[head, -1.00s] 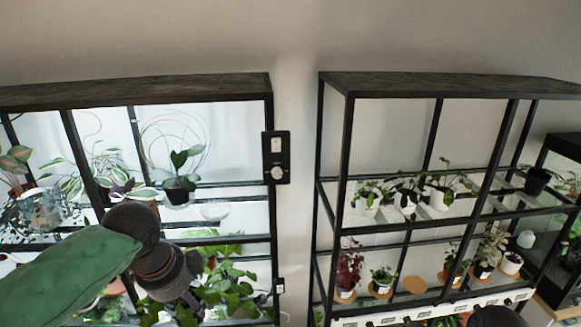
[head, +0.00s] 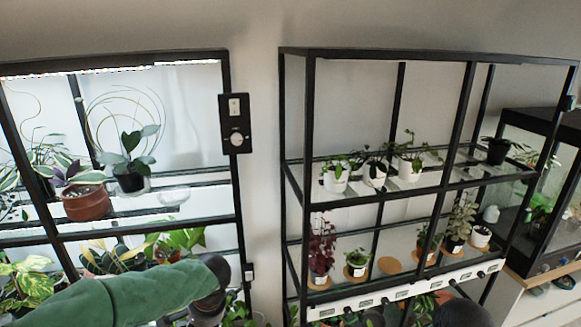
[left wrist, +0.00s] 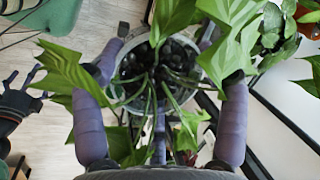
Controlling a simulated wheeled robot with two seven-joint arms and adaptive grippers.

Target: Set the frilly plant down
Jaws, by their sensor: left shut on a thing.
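The frilly plant (left wrist: 165,85) has large, jagged bright green leaves and long stems rising from a round pot of dark pebbles. In the left wrist view my left gripper (left wrist: 160,75) has a finger on each side of the pot and is shut on it. In the head view my left arm reaches in from the left, and its fingers and the pot are not clear there. My right gripper (left wrist: 22,88), dark with spread fingers, shows empty at the left edge of the left wrist view. An empty cork disc (head: 388,265) lies on the right rack's lower shelf.
The right rack (head: 300,180) holds several potted plants on two shelves, lower ones on cork discs. The left rack (head: 235,180) is crowded with plants, including a terracotta pot (head: 86,204). A dark glass cabinet (head: 545,190) stands at far right.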

